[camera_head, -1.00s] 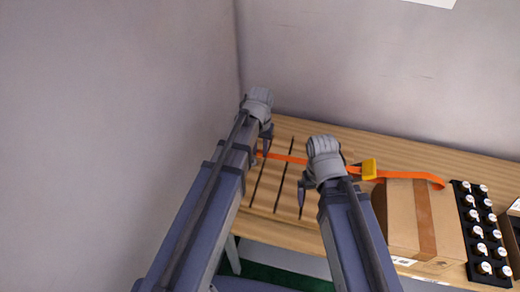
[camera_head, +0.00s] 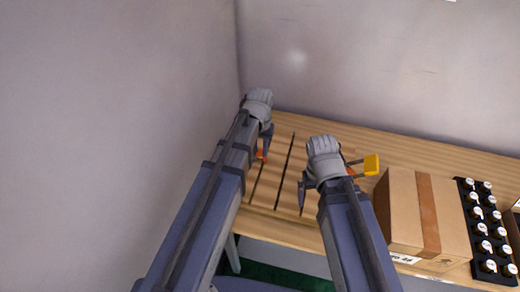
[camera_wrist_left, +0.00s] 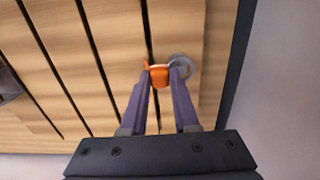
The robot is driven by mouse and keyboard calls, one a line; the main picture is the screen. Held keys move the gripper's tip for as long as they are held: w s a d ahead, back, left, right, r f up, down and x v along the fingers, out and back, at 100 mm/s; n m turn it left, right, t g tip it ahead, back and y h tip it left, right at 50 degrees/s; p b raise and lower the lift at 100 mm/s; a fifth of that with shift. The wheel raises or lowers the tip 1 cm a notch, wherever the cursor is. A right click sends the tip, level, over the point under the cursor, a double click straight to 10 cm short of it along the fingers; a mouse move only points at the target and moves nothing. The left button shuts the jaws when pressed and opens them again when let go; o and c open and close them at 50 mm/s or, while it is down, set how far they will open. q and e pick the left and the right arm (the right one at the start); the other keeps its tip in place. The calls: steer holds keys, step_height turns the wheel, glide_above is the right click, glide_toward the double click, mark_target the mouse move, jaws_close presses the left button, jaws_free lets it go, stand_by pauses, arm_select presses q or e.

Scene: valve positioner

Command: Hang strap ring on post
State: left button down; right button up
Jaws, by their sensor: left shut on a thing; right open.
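My left gripper (camera_head: 262,150) is low over the slatted part of the table at the back left. In the left wrist view its fingertips (camera_wrist_left: 162,72) are shut on an orange strap piece (camera_wrist_left: 158,76). A grey round thing (camera_wrist_left: 186,66) is right beside the right fingertip; I cannot tell whether it is the ring or the post. A bit of orange strap (camera_head: 262,156) also shows by the left gripper in the head view. A yellow buckle (camera_head: 371,165) shows just right of my right gripper (camera_head: 326,182), which is open. The strap's course between the grippers is hidden.
A taped cardboard box (camera_head: 400,212) stands right of my right gripper. Beyond it is a black rack (camera_head: 467,195) of several white-topped items. Walls close off the left and back. The slatted surface (camera_head: 285,170) between the grippers is clear.

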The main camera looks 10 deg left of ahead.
arm_select(q)
steer(key=c, duration=0.6)
jaws_free()
step_height(320, 180, up, 8)
steer(key=p, duration=0.8)
steer(key=shift+f, duration=0.1)
arm_select(e)
step_height(320, 180, up, 8)
arm_select(q)
steer(key=s+d+f+m+b, duration=0.1)
steer(key=s+d+f+b, duration=0.1)
steer(key=s, duration=0.2)
steer(key=s+d+f+m+b, duration=0.1)
steer(key=s+d+f+b, duration=0.1)
steer(key=s, duration=0.3)
steer(key=s+d+f+m+y+b, duration=0.1)
steer(key=s+d+f+b, duration=0.2)
steer(key=s+d, duration=0.1)
steer(key=shift+s+d, duration=0.1)
steer(key=shift+s, duration=0.45)
arm_select(e)
step_height(320, 180, down, 7)
steer(key=shift+f, duration=0.2)
arm_select(q)
steer(key=shift+s, duration=0.15)
steer(key=shift+d, duration=0.1)
